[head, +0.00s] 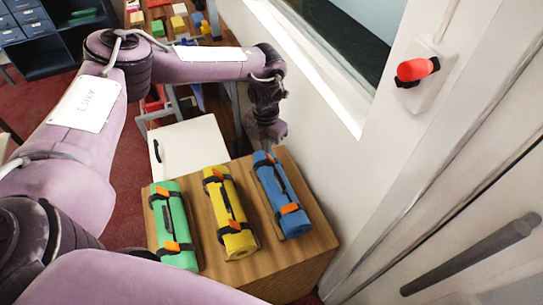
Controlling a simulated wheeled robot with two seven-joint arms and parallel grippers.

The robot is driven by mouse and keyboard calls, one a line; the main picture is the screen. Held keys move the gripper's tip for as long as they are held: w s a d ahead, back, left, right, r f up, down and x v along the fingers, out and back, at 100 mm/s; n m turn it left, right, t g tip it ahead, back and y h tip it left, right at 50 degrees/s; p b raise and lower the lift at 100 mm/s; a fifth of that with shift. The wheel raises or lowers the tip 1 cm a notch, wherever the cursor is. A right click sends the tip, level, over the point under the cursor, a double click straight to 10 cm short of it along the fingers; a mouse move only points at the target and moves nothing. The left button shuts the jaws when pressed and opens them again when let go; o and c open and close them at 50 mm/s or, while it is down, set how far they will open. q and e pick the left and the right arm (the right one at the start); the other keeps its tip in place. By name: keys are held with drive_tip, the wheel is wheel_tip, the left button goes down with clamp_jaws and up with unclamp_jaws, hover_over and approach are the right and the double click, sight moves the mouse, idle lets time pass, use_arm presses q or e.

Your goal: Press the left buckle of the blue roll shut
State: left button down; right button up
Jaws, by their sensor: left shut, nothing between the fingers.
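The blue roll (275,187) lies on the wooden counter top (215,262), the rightmost of three rolls. It has black straps and two orange buckles. Its far buckle (264,159) is by the roll's far end, and its near buckle (289,208) lies across the near strap. My left gripper (267,147) points down at the roll's far end, right by the far buckle, with its fingers shut and empty. I cannot tell whether it touches the buckle, or whether that buckle is shut. My right gripper is out of view.
A yellow roll (226,203) and a green roll (173,226) with similar straps lie to the left. A white panel with a dark handle (190,143) is behind them. The wall with a red switch (413,70) rises close on the right.

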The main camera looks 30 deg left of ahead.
sight(265, 163)
use_arm(q)
drive_tip(key=shift+f, duration=0.1)
drive_tip(key=shift+f+b, duration=0.4)
drive_tip(key=shift+f, duration=0.25)
drive_tip(key=shift+f+b, duration=0.35)
drive_tip(key=shift+f, duration=0.2)
drive_tip(key=shift+s+a+f+b, duration=0.15)
drive_tip(key=shift+f+b, duration=0.15)
drive_tip(key=shift+f, duration=0.35)
drive_tip(key=shift+s+a+f+b, duration=0.1)
drive_tip(key=shift+f+b, duration=0.2)
drive_tip(key=shift+f, duration=0.3)
drive_tip(key=shift+r, duration=0.1)
wheel_tip(265, 163, up, 8)
drive_tip(key=p, duration=0.6)
